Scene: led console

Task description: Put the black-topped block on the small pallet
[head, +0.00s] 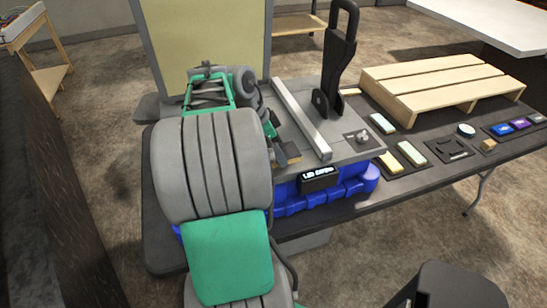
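The small pallet (425,83) is a light wooden slatted frame lying flat and bare at the right back of the dark table. A small block with a tan side (289,157) shows at the edge of my arm, on or just above the grey console plate. Its upper part looks dark, but my arm covers much of it, so I cannot tell for sure that it is the black-topped block. My gripper is hidden behind my grey and green arm links, so its fingers and any hold on the block are not visible.
The grey console (345,147) with a blue base carries a tall black lever (336,60) and a light bar (301,118), between my arm and the pallet. Yellow and pale green blocks (411,153), a small tan block (489,146) and blue and purple pieces lie before the pallet.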

